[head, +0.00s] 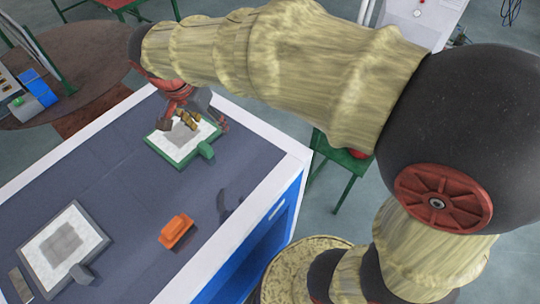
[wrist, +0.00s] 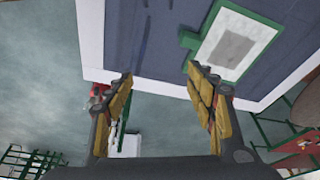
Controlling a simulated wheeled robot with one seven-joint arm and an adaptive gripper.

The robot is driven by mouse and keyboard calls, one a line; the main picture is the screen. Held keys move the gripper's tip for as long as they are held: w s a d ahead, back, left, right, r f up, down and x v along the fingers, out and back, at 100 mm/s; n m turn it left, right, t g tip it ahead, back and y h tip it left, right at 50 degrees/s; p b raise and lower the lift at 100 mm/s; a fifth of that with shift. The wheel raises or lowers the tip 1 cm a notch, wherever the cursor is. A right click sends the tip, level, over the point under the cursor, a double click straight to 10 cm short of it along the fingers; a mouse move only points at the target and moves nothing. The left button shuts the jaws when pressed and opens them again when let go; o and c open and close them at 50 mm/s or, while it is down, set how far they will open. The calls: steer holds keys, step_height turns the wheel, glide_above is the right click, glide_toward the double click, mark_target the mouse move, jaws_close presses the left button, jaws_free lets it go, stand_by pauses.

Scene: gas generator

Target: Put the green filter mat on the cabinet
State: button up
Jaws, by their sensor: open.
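The green filter mat (head: 182,138) has a green frame, a white pad with a grey square and a green tab at one side. It lies flat on the dark top of the blue-and-white cabinet (head: 115,175). In the head view my gripper (head: 190,117) overlaps the mat's far part. In the wrist view the mat (wrist: 236,47) is at upper right, and my open gripper (wrist: 160,73) has nothing between its fingers. The right fingertip appears close to the green tab; I cannot tell whether it touches. My arm hides part of the scene.
A grey-framed mat (head: 62,248) lies at the front left of the top. An orange block (head: 176,231) and a dark curved object (head: 229,207) lie near the right edge. A green stand (head: 345,170) is to the right. The middle of the top is clear.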

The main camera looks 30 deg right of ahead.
steer(key=s+d+r+n+t+y, duration=0.1)
steer(key=s+d+n, duration=0.3)
steer(key=s, duration=0.5)
steer(key=s+d+n+t+y, duration=0.1)
steer(key=s+d+n, duration=0.3)
steer(key=s, duration=0.5)
steer(key=shift+s+r+n+t+y, duration=0.3)
steer(key=shift+r+n+t, duration=0.1)
steer(key=shift+n+t, duration=0.4)
steer(key=shift+d+f, duration=0.1)
